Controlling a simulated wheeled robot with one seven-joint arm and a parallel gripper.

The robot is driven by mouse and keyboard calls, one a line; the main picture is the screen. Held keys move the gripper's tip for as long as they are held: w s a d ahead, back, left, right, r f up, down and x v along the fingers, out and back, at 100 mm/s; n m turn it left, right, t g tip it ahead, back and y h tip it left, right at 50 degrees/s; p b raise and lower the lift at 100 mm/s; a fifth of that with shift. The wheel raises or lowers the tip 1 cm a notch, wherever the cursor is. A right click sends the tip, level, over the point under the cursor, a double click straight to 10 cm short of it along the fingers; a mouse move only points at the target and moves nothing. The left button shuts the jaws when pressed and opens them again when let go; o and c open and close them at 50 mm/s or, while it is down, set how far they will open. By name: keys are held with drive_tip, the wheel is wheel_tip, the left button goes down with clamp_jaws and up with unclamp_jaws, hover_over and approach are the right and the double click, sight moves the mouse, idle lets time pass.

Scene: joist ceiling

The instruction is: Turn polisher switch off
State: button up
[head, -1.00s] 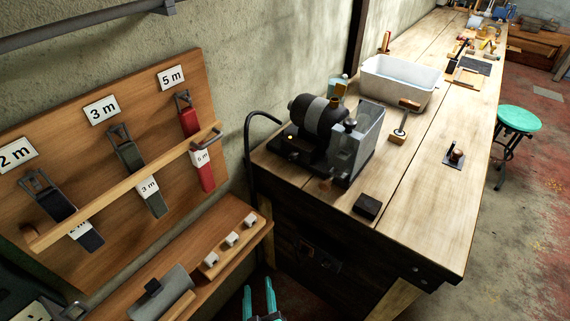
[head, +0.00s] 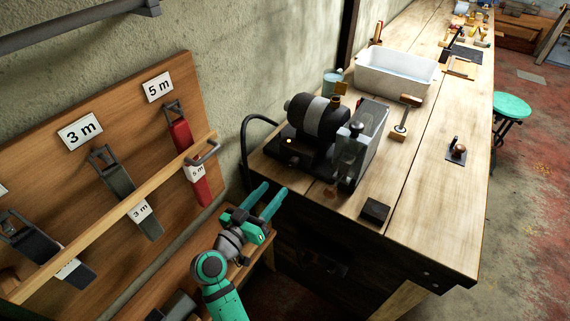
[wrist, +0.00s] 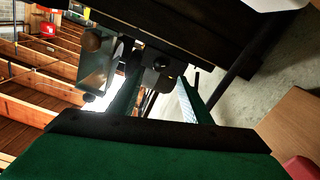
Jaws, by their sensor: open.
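The polisher (head: 318,118) is a dark motor with a grey band, standing on a black base at the near end of the wooden bench. A small yellow light (head: 289,141) glows on the base. The switch itself is too small to make out clearly in the head view. My gripper (head: 274,189) is open and empty, its teal fingers pointing at the bench's left corner, in front of and below the polisher. In the wrist view, a dark fitting with a round knob (wrist: 160,63) shows between and beyond the fingers; I cannot tell if it is the switch.
A black block (head: 375,211) lies near the bench's front edge. A white tub (head: 396,76) stands behind. A black hose (head: 244,140) curves at the left. The strap board (head: 130,170) flanks my arm's left.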

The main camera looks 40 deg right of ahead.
sight(292, 166)
drive_tip(key=x, duration=1.1)
drive_tip(key=shift+r, duration=0.1)
drive_tip(key=shift+a, duration=0.1)
drive_tip(key=c, duration=1)
